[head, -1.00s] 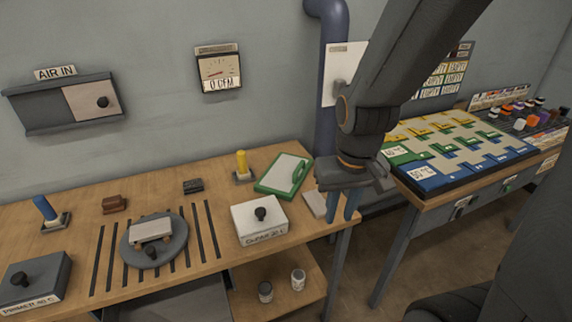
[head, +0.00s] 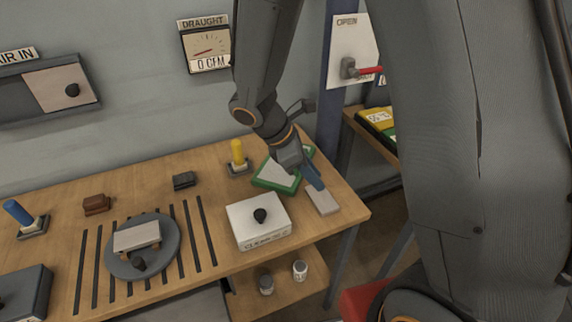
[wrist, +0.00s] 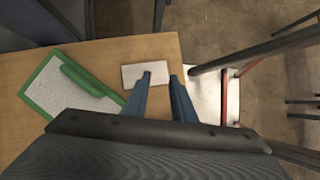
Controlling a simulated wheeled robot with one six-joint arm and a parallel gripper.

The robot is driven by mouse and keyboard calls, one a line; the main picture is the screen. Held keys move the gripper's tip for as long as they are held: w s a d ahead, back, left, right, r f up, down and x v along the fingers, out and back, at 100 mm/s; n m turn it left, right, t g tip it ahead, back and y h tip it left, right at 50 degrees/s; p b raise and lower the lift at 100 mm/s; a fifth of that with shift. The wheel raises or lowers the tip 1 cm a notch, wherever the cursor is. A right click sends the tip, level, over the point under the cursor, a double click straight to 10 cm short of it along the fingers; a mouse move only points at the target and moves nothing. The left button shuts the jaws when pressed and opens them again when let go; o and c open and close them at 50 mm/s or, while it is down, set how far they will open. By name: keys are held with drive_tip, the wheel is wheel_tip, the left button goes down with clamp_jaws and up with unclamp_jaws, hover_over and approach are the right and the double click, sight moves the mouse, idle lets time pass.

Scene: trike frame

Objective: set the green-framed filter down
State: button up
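The green-framed filter (head: 273,176) lies flat on the wooden bench, with a pale panel inside its frame and a green bar handle. My arm and gripper partly cover it in the head view. In the wrist view the filter (wrist: 52,92) lies left of my gripper, apart from the fingers. My gripper (head: 316,180) has blue fingers and is near the bench's right end, close to a small pale block. In the wrist view the fingers of my gripper (wrist: 160,82) are spread apart with nothing held between them.
The small pale block (head: 322,201) lies near the bench's right edge. A white box with a black knob (head: 250,228) stands left of it. A round grey plate (head: 170,262) sits left, by dark slots.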

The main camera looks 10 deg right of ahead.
drive_tip(key=w+a+f+n+t+h, duration=0.2)
drive_tip(key=w+a+n+h, duration=0.1)
drive_tip(key=w+n, duration=0.35)
drive_tip(key=n+t+h, duration=0.1)
drive_tip(key=n+t, duration=0.3)
drive_tip(key=n, duration=0.3)
hover_over(278, 177)
drive_tip(key=shift+s+a+f, duration=0.1)
drive_tip(key=shift+s+f, duration=0.15)
drive_tip(key=shift+f, duration=0.25)
drive_tip(key=shift+w+f, duration=0.15)
drive_tip(key=shift+w, duration=0.05)
drive_tip(key=p+x, duration=0.1)
drive_tip(key=x, duration=0.1)
drive_tip(key=p+x, duration=0.1)
drive_tip(key=x, duration=0.3)
drive_tip(key=shift+s+d+r+p, duration=0.2)
drive_tip(key=shift+s+d+p, duration=0.15)
drive_tip(key=shift+p, duration=0.05)
drive_tip(key=shift+w+d+f, duration=0.3)
drive_tip(key=shift+d+f, duration=0.1)
drive_tip(key=shift+d, duration=0.05)
clamp_jaws()
